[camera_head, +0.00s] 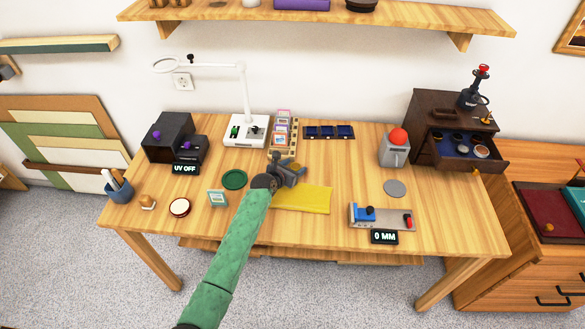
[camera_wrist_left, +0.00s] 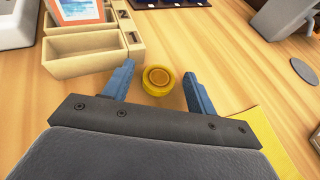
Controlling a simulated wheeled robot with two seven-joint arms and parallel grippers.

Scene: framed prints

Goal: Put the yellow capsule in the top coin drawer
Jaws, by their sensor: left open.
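The yellow capsule (camera_wrist_left: 158,79) is a small round yellow case with a brownish disc in its top. In the left wrist view it sits on the table between the fingers of my left gripper (camera_wrist_left: 158,90), which are open and apart from it. In the head view my left gripper (camera_head: 290,167) is over the middle of the table and hides the capsule. The coin cabinet (camera_head: 432,112) is dark brown and stands at the back right. Its top drawer (camera_head: 492,155) is pulled out and holds several round coins. My right gripper is not in view.
A tan numbered rack (camera_wrist_left: 82,52) stands just beyond the left finger. A yellow cloth (camera_head: 305,199) lies in front of the gripper. A grey device with a red ball (camera_head: 397,140) stands left of the cabinet. A blue tray (camera_head: 329,132) lies at the back. Bare wood lies between.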

